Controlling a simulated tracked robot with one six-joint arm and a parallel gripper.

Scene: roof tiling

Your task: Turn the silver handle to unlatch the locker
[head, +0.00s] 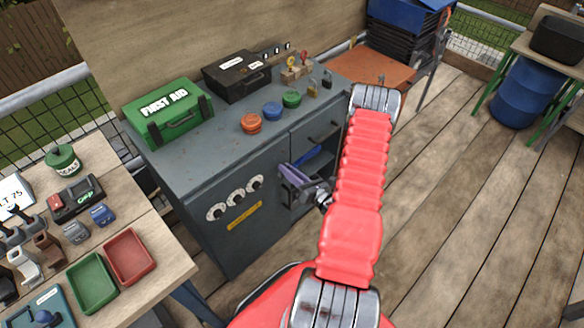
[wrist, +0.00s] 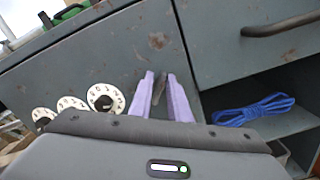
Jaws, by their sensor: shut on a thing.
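The locker (head: 180,165) is a grey metal cabinet with three white dials (head: 236,198) and a yellow label (head: 245,215) on its front. Its front panel also fills the wrist view (wrist: 110,55). My gripper (wrist: 160,76), with pale purple fingers, is at this panel, right of the dials. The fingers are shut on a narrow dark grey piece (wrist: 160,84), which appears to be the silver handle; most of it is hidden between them. In the head view my gripper (head: 284,170) and arm hide the handle. The locker door looks closed.
Right of the door is an open shelf with blue rope (wrist: 256,110), under a drawer with a bar handle (wrist: 281,24). A green first aid box (head: 168,110), a black case (head: 237,75) and coloured knobs (head: 272,110) sit on top. A wooden table (head: 150,245) stands left.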

